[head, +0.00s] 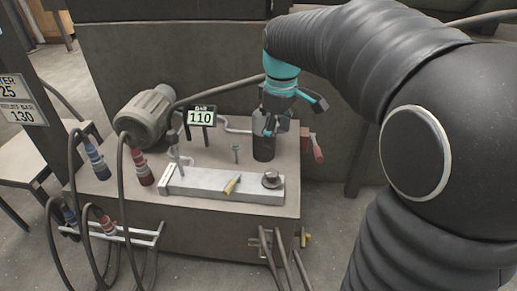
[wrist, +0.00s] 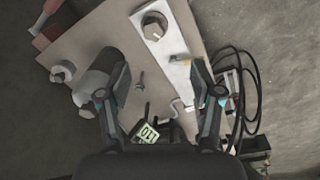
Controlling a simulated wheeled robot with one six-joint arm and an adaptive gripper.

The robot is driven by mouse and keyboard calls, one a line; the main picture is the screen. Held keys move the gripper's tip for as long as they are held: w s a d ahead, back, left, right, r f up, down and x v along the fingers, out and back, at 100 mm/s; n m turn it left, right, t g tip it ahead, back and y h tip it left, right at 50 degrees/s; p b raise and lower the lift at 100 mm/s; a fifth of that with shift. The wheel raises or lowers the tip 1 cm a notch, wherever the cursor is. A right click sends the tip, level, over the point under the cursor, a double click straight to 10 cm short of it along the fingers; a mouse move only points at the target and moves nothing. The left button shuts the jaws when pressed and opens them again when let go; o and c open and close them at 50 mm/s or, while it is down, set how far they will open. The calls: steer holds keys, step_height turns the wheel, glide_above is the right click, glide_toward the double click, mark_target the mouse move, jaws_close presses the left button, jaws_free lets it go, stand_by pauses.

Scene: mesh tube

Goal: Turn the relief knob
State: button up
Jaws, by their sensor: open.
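A dark round knob (head: 271,180) with a raised top sits on the right end of the silver block (head: 210,187); I take it as the relief knob, though no label shows. In the wrist view the knob (wrist: 153,26) is near the top, beyond my fingertips, apart from them. My gripper (head: 271,124) is above the back right of the bench by a dark cylinder (head: 263,150). In the wrist view my gripper (wrist: 160,72) is open and empty, its fingers wide apart, with the silver block (wrist: 170,42) showing between them.
A display reading 110 (head: 201,117) stands behind the block. A motor (head: 147,117), hoses and a red-handled lever (head: 318,150) edge the bench.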

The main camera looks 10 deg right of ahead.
mark_target(272, 172)
steer(key=shift+n+g, duration=0.4)
steer(key=shift+n, duration=0.3)
steer(key=w+f+b, duration=0.1)
steer(key=f, duration=0.4)
steer(key=w+f+b, duration=0.1)
steer(key=f, duration=0.4)
steer(key=w+f+b, duration=0.1)
steer(key=f, duration=0.5)
steer(key=c, duration=1.1)
